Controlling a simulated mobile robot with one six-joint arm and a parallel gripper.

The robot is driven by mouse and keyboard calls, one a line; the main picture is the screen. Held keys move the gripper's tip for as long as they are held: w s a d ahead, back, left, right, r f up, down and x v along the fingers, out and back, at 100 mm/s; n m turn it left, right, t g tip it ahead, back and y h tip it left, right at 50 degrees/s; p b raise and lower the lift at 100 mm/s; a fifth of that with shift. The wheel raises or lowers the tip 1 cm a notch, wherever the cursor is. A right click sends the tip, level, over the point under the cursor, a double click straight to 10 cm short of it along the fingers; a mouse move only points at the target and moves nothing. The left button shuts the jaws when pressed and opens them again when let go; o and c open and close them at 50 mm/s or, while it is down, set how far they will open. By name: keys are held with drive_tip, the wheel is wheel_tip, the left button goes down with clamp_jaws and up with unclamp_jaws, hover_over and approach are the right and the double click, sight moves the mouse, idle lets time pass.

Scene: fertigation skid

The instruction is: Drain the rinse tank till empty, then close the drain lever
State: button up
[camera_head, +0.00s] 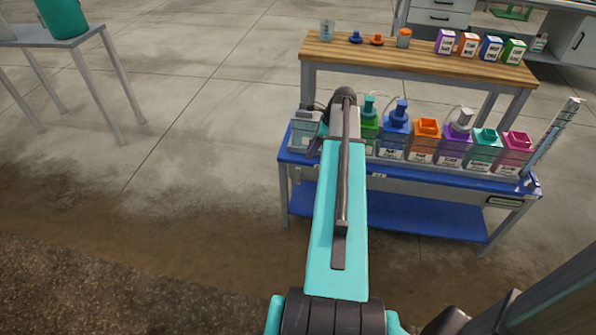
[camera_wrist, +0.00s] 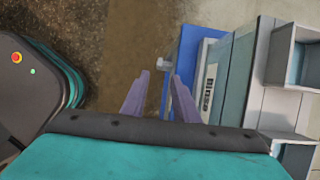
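In the wrist view, the two purple-grey fingers of my gripper (camera_wrist: 161,76) are apart, with nothing held between them. A small pale fitting (camera_wrist: 162,64), apparently the drain valve or lever, shows just beyond and between the fingertips; I cannot tell its lever position or whether a finger touches it. The rinse tank (camera_wrist: 222,82), with a white "Rinse" label, stands to the right of the fingers. A grey tank (camera_head: 305,130) at the left end of the blue bench is probably the same one. The water level cannot be read.
The blue bench (camera_head: 420,215) carries several coloured bottles and tanks right of my arm, with a tilted measuring tube (camera_head: 552,137) at its right end. A wooden-topped table (camera_head: 420,62) stands behind. Open floor lies to the left, before a grey table (camera_head: 40,38).

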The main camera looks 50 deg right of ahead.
sight(299, 169)
drive_tip(key=b+x, duration=0.1)
drive_tip(key=x, duration=1.2)
drive_tip(key=shift+f, duration=0.2)
clamp_jaws()
drive_tip(key=shift+a, duration=0.15)
idle(1.0)
